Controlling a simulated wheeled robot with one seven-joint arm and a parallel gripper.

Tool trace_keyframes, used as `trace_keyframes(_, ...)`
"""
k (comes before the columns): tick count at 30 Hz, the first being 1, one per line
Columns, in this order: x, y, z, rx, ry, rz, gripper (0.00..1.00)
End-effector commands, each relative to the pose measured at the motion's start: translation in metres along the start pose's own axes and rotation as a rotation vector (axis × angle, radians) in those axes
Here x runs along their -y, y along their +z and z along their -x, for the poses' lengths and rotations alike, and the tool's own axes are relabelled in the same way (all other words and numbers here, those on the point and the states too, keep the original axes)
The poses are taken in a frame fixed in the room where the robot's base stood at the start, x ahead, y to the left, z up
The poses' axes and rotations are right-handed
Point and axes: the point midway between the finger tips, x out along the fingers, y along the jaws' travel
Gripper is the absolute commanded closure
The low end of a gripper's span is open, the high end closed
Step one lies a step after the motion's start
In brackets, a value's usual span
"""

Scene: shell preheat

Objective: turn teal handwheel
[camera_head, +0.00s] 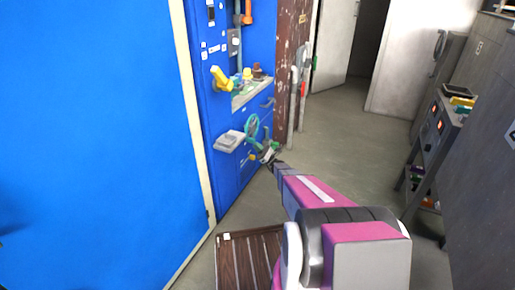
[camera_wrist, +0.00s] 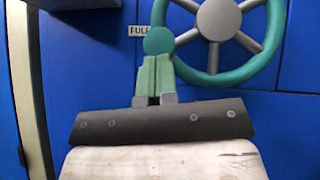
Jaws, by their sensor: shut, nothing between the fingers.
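The teal handwheel (camera_head: 252,126) is on the blue cabinet front in the head view, right of a pale grey box. In the wrist view the teal handwheel (camera_wrist: 212,76) fills the upper right, with grey spokes and a grey hub; its top is cut off. My gripper (camera_head: 267,150) is in front of the cabinet, just below and right of the wheel. In the wrist view my gripper (camera_wrist: 155,62) has its green fingers shut together, empty, left of the rim. A round teal knob (camera_wrist: 158,40) shows at the fingertips; I cannot tell if they touch it.
A yellow lever (camera_head: 221,79) and the pale grey box (camera_head: 229,141) stick out from the cabinet. A "FULL" label (camera_wrist: 138,30) is left of the wheel. A brown slatted platform (camera_head: 247,262) lies on the floor. A grey cart (camera_head: 437,130) stands at right; floor between is clear.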

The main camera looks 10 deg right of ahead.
Motion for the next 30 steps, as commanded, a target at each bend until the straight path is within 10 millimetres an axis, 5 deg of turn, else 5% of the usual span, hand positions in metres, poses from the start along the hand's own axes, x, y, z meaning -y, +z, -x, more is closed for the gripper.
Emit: trace_keyframes(30, -0.019, 0.027, -0.028, 0.001, -0.174, -0.176, 1.0)
